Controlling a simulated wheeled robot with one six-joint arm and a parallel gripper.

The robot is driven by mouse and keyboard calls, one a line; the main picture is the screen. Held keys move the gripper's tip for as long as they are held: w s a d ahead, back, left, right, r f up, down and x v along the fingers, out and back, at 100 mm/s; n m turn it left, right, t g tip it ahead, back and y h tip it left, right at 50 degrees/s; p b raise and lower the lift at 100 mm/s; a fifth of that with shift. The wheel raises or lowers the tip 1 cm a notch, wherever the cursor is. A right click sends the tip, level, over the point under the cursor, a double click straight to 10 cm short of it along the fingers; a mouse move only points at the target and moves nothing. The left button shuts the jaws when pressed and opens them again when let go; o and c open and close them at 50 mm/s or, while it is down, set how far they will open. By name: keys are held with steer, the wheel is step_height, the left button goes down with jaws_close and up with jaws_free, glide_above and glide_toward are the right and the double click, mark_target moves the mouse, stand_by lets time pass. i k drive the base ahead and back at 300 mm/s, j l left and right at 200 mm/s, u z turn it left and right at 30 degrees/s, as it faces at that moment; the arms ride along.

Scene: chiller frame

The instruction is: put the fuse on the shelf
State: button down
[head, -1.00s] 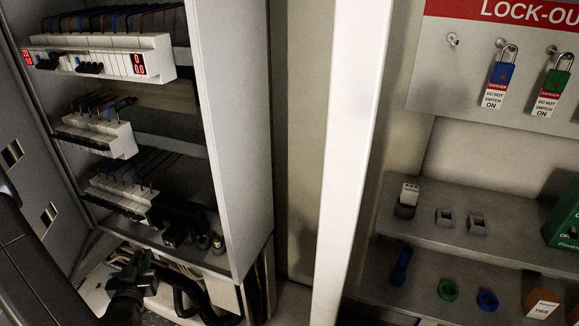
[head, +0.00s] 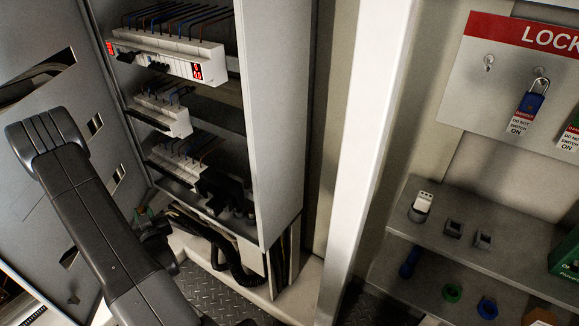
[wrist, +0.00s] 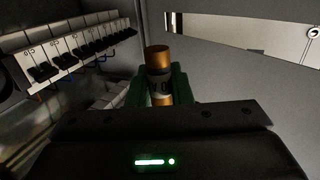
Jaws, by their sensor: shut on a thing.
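In the head view my gripper (head: 147,222) is small and dark, low by the open cabinet, and the fuse cannot be made out there. The grey shelf (head: 440,250) is at the right, far from my gripper. It carries a white device in a dark holder (head: 422,207) and two small grey clips (head: 453,228).
The open cabinet (head: 280,130) holds rows of breakers (head: 165,55). A white post (head: 365,150) stands between cabinet and shelf. A lower shelf holds a blue item (head: 410,262), a green ring (head: 453,292) and a blue ring (head: 488,307). A lock-out board (head: 500,90) hangs above.

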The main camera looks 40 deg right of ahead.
mark_target(525, 253)
steer(key=k+l, duration=0.2)
steer(key=k, duration=0.25)
steer(key=k+l, duration=0.2)
steer(key=k, duration=0.25)
steer(key=k+l, duration=0.2)
steer(key=k, duration=0.25)
steer(key=k+z, duration=0.15)
steer(key=z, duration=0.25)
steer(key=k+l+z, duration=0.1)
steer(key=z, duration=0.3)
steer(key=k+l+z, duration=0.1)
steer(key=l+z, duration=0.15)
steer(key=z, duration=0.15)
